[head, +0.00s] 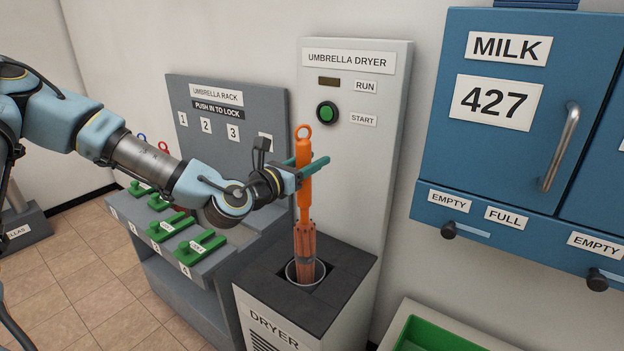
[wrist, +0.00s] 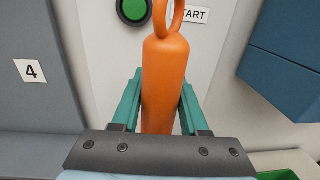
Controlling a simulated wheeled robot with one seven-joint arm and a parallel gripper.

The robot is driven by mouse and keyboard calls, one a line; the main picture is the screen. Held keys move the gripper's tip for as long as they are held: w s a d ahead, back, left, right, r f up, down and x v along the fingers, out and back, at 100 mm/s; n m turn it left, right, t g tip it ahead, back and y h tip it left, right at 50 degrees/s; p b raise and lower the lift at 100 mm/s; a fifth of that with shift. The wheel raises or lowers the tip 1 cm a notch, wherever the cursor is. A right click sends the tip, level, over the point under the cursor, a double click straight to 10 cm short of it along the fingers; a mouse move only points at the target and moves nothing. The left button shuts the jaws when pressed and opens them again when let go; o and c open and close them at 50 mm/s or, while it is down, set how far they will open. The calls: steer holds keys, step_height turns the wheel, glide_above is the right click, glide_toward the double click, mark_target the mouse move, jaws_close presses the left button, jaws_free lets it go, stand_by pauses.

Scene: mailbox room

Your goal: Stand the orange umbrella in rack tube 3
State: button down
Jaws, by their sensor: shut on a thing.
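The orange umbrella (head: 305,190) is upright in the head view, with a ring at its top. Its lower end is inside the round opening (head: 292,274) in the top of the dryer. My gripper (head: 312,168) is shut on the umbrella's orange handle, and the handle also shows between the teal fingers (wrist: 160,105) in the wrist view. The umbrella rack (head: 245,103) stands to the left, with number labels on its back panel. The label for tube 3 (head: 233,132) shows. My arm hides part of the rack and its tube openings. The umbrella's tip is hidden in the dryer.
The dryer panel (head: 385,75) with a green button (head: 327,113) stands behind the umbrella. Green levers (head: 200,247) line the rack's front. A blue cabinet (head: 500,155) hangs to the right, above a green bin (head: 440,338). Tiled floor (head: 60,270) is clear at lower left.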

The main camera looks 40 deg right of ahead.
step_height(320, 180, up, 12)
steer(key=p, duration=0.9)
steer(key=shift+p, duration=0.35)
steer(key=shift+r, duration=0.15)
step_height(320, 180, up, 11)
steer(key=p, duration=0.9)
